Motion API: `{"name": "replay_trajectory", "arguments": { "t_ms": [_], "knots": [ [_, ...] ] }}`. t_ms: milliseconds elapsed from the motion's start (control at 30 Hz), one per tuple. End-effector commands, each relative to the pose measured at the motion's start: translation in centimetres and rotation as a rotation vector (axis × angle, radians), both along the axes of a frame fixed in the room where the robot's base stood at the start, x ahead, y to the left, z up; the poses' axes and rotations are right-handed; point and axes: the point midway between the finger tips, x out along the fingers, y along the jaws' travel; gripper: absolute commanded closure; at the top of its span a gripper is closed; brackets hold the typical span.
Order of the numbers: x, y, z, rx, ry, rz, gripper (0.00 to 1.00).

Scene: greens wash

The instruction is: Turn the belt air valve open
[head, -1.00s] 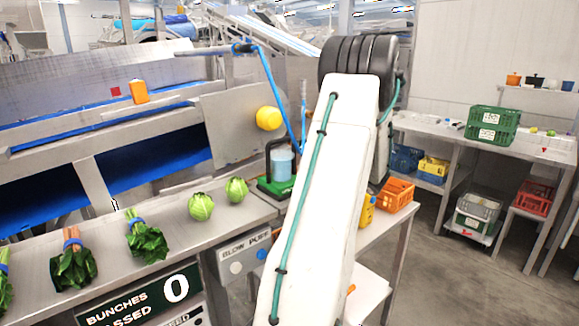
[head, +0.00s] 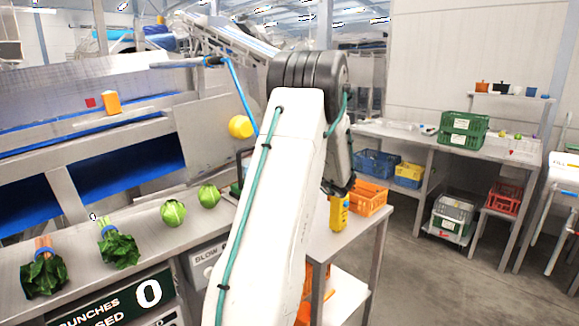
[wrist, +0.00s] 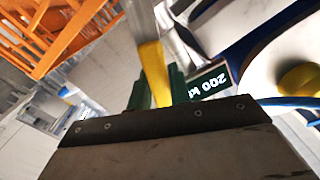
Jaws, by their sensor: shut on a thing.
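In the wrist view, my gripper (wrist: 158,85) shows two dark green fingers closed around a narrow yellow strip (wrist: 154,72), which looks like a lever handle. A grey metal bar runs up from the strip's far end. I cannot make out the valve body or how far the lever is turned. A blue air line (head: 238,88) hangs from a horizontal pipe behind my arm.
A steel bench with cabbages (head: 173,212) and leafy bunches (head: 119,249) lies left. A yellow ball (head: 240,127) hangs behind. Floor is open at the right.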

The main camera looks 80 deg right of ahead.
Motion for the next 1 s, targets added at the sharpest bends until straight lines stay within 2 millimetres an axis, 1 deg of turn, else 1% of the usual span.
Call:
{"name": "replay_trajectory", "arguments": {
  "t_ms": [33, 100, 367, 467, 800, 900, 1000],
  "knots": [
    [-0.2, 0.0, -0.2, 0.003, 0.001, -0.003, 0.75],
    [-0.1, 0.0, -0.1, 0.003, 0.0, -0.002, 0.58],
    [0.0, 0.1, -0.1, 0.001, 0.0, 0.0, 0.58],
    [-0.4, 0.4, 0.0, 0.001, 0.0, -0.001, 0.58],
    [-4.9, 3.6, -0.1, 0.001, 0.0, -0.003, 0.58],
    [-5.8, 4.2, -0.1, 0.001, 0.0, -0.003, 0.58],
    [-6.2, 4.6, -0.1, 0.003, 0.0, -0.001, 0.58]
  ]
}}
